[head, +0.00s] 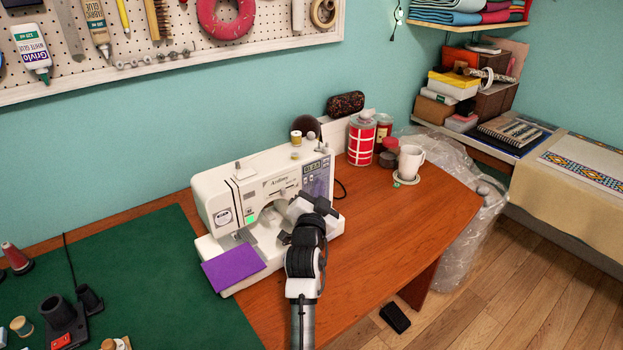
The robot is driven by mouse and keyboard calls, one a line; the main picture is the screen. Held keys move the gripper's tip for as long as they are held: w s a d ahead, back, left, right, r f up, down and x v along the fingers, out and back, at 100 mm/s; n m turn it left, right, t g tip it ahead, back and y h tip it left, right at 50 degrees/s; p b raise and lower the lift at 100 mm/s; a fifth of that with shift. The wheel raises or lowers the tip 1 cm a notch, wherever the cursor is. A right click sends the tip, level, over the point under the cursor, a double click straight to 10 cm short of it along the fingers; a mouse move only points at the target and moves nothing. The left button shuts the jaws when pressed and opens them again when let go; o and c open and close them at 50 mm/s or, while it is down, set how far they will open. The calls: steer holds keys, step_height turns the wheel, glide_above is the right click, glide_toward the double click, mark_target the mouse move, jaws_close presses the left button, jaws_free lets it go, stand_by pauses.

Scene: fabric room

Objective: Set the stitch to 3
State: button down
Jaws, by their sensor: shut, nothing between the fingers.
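The white sewing machine (262,182) stands on the wooden table. A small display (313,167) shows at the upper right of its front; its digits are too small to read. A purple patterned panel (319,184) lies below the display. A green-lit spot (250,219) shows near the needle area. My gripper (318,202) is shut and empty, in front of the machine's lower right side. It hides part of the machine's front there, and I cannot tell whether it touches it. A purple cloth (233,266) lies at the machine's left front.
A green mat (150,290) covers the table's left side, with spools and a black holder (62,318). The table's right front is clear.

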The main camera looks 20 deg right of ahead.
steer(key=shift+w+a+b, duration=0.15)
steer(key=shift+w+b, duration=0.25)
steer(key=shift+w, duration=0.25)
stand_by(0.7)
steer(key=shift+s, duration=0.7)
steer(key=shift+f, duration=0.1)
steer(key=shift+w+b, duration=0.15)
steer(key=shift+b, duration=0.2)
steer(key=shift+w, duration=0.3)
